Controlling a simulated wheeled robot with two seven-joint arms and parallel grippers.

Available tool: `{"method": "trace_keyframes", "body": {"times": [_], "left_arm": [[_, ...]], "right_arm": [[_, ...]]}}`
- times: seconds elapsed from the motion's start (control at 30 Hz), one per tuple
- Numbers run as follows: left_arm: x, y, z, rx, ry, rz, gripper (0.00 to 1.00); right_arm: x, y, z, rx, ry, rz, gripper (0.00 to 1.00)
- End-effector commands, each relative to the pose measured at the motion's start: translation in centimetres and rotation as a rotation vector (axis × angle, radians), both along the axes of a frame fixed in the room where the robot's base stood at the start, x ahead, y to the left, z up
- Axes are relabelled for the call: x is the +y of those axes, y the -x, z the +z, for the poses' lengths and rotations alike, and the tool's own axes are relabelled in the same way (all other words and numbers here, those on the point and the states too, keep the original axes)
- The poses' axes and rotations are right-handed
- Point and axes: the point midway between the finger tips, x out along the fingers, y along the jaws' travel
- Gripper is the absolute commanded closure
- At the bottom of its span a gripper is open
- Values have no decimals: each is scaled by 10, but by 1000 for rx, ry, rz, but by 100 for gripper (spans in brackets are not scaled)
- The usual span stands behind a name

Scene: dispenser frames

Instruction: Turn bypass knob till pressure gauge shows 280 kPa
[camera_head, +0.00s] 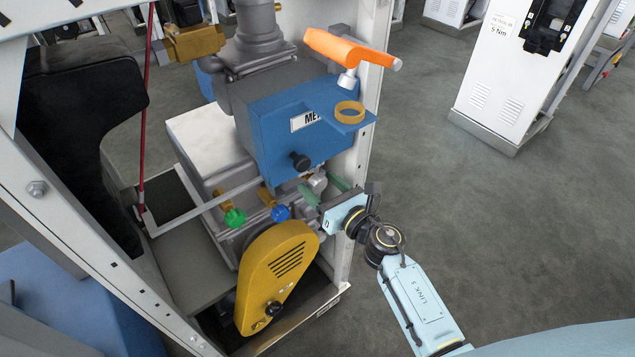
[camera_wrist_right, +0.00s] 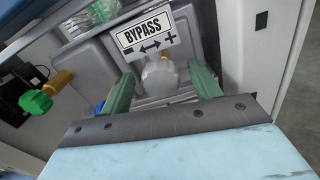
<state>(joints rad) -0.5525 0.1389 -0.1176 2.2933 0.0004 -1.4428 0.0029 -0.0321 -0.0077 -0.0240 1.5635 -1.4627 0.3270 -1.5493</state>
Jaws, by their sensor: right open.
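The bypass knob (camera_wrist_right: 160,77) is a pale grey round knob below a white BYPASS label (camera_wrist_right: 146,33) with minus and plus arrows. In the head view the knob (camera_head: 317,182) is small, under the blue meter box. My right gripper (camera_head: 323,190) is open, its green fingers on either side of the knob. In the right wrist view the knob lies between the fingertips (camera_wrist_right: 160,73), with visible gaps; I cannot tell whether either finger touches it. I cannot make out a pressure gauge or its reading. My left gripper is not in view.
A green knob (camera_head: 234,217) and a blue knob (camera_head: 281,213) sit to the left of my gripper, above a yellow cover (camera_head: 270,265). A white frame post (camera_head: 362,130) stands close behind. Open floor lies right.

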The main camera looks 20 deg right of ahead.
Motion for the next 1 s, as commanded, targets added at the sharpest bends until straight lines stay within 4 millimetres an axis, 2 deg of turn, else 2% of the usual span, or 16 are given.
{"method": "trace_keyframes", "body": {"times": [0.17,0.47,0.8,1.0], "left_arm": [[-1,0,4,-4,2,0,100],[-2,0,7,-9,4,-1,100],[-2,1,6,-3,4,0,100],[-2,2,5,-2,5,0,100]], "right_arm": [[5,-13,0,-1,-1,0,38],[5,-14,0,0,-1,0,38],[5,-14,0,0,-1,0,82],[5,-14,0,5,-12,0,82]]}}
